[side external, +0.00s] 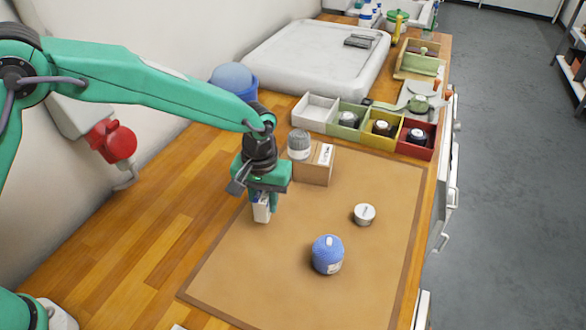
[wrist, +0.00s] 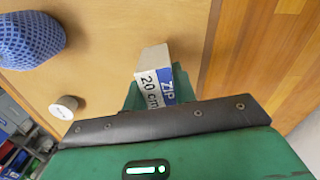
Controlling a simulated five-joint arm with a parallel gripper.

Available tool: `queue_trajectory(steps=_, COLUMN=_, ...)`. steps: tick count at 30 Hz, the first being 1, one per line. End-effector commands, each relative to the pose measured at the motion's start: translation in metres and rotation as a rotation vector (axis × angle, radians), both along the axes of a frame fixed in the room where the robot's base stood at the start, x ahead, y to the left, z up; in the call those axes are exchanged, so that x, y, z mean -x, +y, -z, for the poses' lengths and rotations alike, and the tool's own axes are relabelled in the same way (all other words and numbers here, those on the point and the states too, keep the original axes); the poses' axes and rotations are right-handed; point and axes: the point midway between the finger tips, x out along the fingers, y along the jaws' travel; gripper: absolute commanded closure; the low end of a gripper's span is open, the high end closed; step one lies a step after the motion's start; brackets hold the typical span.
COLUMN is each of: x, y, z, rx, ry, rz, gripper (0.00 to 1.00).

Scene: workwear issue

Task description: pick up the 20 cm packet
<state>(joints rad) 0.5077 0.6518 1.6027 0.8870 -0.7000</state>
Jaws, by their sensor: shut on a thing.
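The 20 cm packet (wrist: 155,78) is a small white and blue box, printed "ZIP 20 cm", in the wrist view. My gripper (side external: 262,194) is shut on it. In the side view the packet (side external: 262,211) shows as a white block pointing down below the jaws, over the left part of the brown mat (side external: 300,290). I cannot tell whether its lower end touches the mat. The jaws hide part of the packet in both views.
A blue knitted bundle (side external: 327,256) and a small white round tin (side external: 364,214) sit on the mat. Coloured compartments (side external: 415,152) line the back. The mat's front is clear.

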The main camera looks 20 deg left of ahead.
Motion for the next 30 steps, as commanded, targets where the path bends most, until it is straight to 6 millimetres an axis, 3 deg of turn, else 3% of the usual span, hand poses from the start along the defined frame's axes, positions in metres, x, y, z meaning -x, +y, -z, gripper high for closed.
queue_trajectory(steps=18, x=0.084, y=-0.048, z=-0.063, rx=0.001, ry=-0.001, rz=0.003, gripper=0.95)
queue_trajectory(steps=30, x=0.102, y=-0.058, z=-0.074, rx=-0.001, ry=0.001, rz=0.0, gripper=0.95)
